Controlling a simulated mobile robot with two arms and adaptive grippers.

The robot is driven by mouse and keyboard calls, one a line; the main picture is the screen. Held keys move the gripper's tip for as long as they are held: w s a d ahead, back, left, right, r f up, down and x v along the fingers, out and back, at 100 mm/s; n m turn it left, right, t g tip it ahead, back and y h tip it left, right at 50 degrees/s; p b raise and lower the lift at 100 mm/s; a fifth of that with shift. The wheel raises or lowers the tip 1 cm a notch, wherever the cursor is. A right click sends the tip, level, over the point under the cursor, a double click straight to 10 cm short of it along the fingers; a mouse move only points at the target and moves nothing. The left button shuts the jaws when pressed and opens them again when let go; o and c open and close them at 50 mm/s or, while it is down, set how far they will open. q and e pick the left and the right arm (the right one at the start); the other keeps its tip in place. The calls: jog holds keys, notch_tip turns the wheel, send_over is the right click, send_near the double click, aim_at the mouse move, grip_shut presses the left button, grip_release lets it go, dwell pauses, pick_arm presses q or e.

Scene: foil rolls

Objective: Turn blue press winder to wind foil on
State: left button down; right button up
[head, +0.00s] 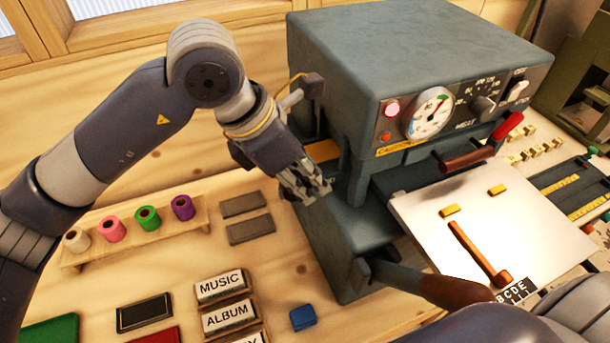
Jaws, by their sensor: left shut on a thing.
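The blue-grey press (400,50) stands at the back right, with a dial, a red lamp and knobs on its front. My left gripper (312,190) is at the press's left side, with its fingers shut on a small part there. That part, taken to be the winder, is mostly hidden by the fingers. A strip of orange-gold foil (322,153) shows just behind the gripper, at the press's side. My right gripper is out of view; only part of my right arm shows at the bottom right.
A wooden rack (190,222) holds several coloured foil rolls at left. Grey blocks (249,229), label blocks (220,286) and a blue block (303,317) lie on the bench. A brown-handled lever (455,291) juts out before the press. A white plate (420,215) extends from it.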

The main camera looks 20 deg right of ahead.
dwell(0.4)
pick_arm(q)
jog(key=c, duration=1.4)
grip_release()
jog(key=shift+d, duration=0.1)
jog(key=shift+c, duration=0.2)
jog(key=v, duration=1.2)
